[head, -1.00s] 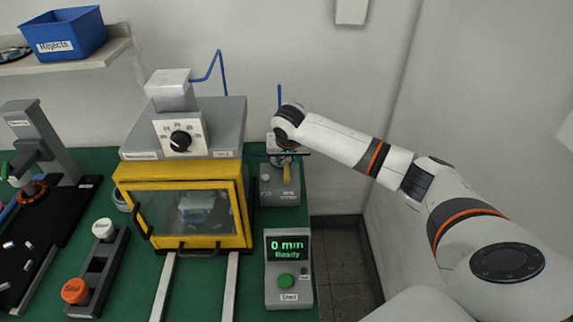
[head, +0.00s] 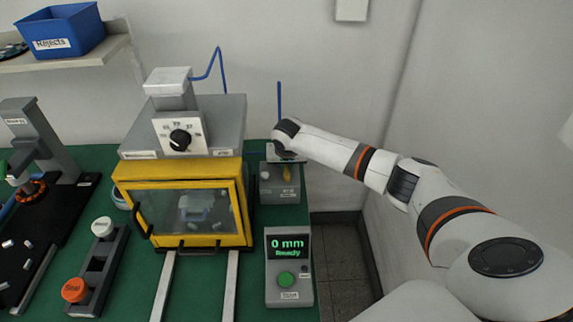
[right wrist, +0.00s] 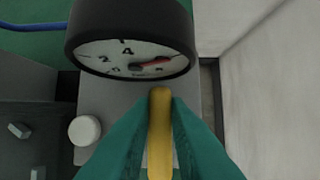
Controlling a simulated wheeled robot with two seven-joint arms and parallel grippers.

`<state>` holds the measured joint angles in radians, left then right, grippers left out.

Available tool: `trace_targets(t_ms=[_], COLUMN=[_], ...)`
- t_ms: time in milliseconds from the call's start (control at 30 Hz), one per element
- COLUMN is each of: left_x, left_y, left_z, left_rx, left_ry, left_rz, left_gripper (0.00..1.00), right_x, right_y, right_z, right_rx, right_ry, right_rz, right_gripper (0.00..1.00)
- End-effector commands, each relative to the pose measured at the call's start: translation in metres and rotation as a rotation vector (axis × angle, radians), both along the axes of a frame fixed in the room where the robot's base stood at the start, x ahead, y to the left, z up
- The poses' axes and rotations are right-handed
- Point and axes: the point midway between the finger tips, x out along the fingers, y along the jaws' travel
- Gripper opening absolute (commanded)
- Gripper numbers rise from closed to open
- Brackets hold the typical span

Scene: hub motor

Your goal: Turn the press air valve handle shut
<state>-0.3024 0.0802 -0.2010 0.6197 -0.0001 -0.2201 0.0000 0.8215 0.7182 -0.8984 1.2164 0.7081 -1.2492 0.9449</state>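The press air valve's yellow handle (head: 287,173) is at the front of a small grey valve block (head: 280,190), right of the yellow-framed press. In the right wrist view the handle (right wrist: 160,130) runs up the picture between the two teal fingers of my right gripper (right wrist: 160,108). The fingers lie against both its sides, with no clear gap. A round black pressure gauge (right wrist: 130,52) sits just beyond the handle, its red needle pointing right. In the head view my wrist hides the gauge and most of the gripper. My left gripper is out of view.
The press (head: 185,205) with its yellow guard stands just left of the valve block. A display box (head: 289,265) reading "0 mm Ready" stands in front. A white round knob (right wrist: 85,130) is left of the handle. The wall is close behind.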

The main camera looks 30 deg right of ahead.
Motion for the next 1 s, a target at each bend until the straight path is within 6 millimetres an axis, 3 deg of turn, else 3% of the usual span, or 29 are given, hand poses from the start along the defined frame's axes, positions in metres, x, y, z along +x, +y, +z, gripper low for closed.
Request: trace_targets(t_ms=[467, 1000], left_x=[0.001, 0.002], left_y=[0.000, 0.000], left_z=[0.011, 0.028], left_rx=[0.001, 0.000], left_ry=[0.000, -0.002], left_rz=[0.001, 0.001], left_gripper=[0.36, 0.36], right_x=[-0.001, 0.000], right_y=[0.001, 0.003], right_z=[0.002, 0.000], right_rx=[0.002, 0.004], right_ry=[0.001, 0.000], right_rz=[0.104, 0.579], right_gripper=[0.00, 0.00])
